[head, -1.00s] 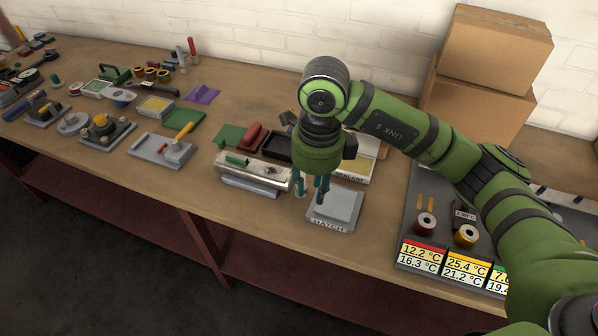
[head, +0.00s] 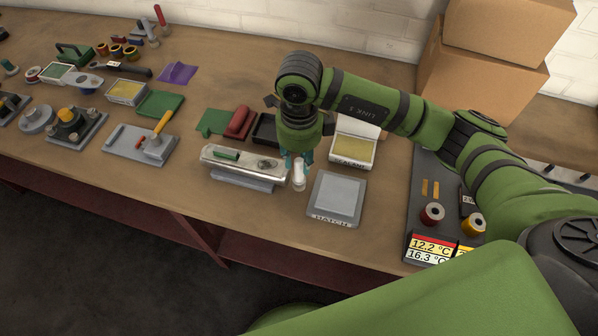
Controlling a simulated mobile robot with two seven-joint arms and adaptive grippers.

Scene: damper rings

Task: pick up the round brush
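A small white, upright round piece (head: 299,177), which may be the round brush, stands at the right end of the metallic case. Its top is partly hidden by my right gripper, and no bristles can be made out. My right gripper (head: 297,160) points down right at this piece, with its teal fingertips apart near its top. I cannot tell whether they touch it. My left gripper is not in view.
The metallic case (head: 243,163) is close on the left. A grey plate marked HATCH (head: 336,196) lies to the right, with a sealant box (head: 352,149) behind it. A red-handled tool (head: 238,121) and a dark tray (head: 265,129) lie behind. Cardboard boxes (head: 480,90) stand at back right.

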